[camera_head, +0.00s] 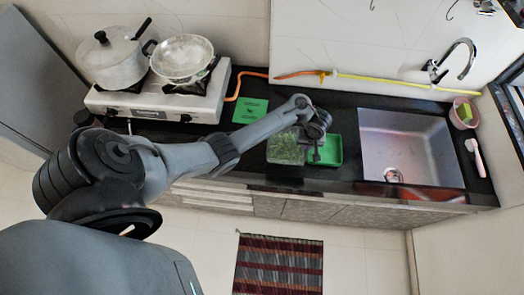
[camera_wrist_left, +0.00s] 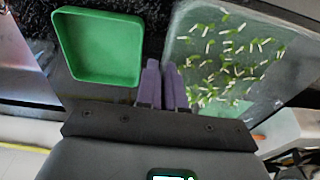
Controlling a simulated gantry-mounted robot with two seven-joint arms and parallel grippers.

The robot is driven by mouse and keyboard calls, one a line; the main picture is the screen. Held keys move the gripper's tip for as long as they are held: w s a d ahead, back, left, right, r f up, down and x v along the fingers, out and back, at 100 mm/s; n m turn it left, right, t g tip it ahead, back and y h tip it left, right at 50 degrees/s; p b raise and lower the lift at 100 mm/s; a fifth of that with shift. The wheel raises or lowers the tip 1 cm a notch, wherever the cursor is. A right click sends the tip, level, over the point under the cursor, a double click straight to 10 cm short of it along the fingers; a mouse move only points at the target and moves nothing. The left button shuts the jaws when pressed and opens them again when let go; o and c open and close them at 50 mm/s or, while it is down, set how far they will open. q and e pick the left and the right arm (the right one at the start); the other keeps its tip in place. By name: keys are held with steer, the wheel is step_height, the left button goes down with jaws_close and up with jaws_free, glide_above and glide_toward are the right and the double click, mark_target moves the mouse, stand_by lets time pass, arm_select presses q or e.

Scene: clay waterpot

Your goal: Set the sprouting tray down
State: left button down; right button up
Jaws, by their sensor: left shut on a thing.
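The sprouting tray (camera_head: 286,147) is a clear tray with green sprouts, left of a green tray in the head view. My left gripper (camera_head: 316,155) is at its right side. In the left wrist view the sprouting tray (camera_wrist_left: 226,58) lies to the right, and the closed fingers of my left gripper (camera_wrist_left: 164,84) are shut on its near side wall. I cannot tell whether its base touches the counter. The empty green tray (camera_head: 331,150) is just right of the gripper; it also shows in the left wrist view (camera_wrist_left: 98,46). My right gripper is not seen.
The black counter (camera_head: 347,117) has a sink (camera_head: 408,147) on the right. A gas stove (camera_head: 160,100) with a pot (camera_head: 110,62) and a pan (camera_head: 182,58) stands left. A flat green sheet (camera_head: 250,111) lies between stove and trays. An orange hose (camera_head: 245,75) runs behind.

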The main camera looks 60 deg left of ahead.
mark_target(283, 138)
arm_select(q)
steer(key=shift+f, duration=0.3)
steer(key=shift+s+a+f+b, duration=0.1)
steer(key=shift+a+f+b, duration=0.25)
steer(key=shift+a, duration=0.2)
steer(key=shift+s+a+f+b, duration=0.1)
steer(key=shift+a+f+b, duration=0.1)
steer(key=shift+a+f, duration=0.25)
steer(key=s+a+f, duration=0.1)
steer(key=a, duration=0.1)
steer(key=s+a+f+b, duration=0.1)
steer(key=s+a+f, duration=0.1)
steer(key=s+a+f+b, duration=0.1)
steer(key=a, duration=0.2)
steer(key=shift+s+f, duration=0.25)
steer(key=shift+s, duration=0.1)
steer(key=shift+f+b, duration=1.25)
steer(key=shift+f, duration=0.7)
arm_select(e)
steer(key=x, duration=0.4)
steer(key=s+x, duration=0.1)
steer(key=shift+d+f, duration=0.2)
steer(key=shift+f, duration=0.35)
arm_select(q)
steer(key=shift+f, duration=0.15)
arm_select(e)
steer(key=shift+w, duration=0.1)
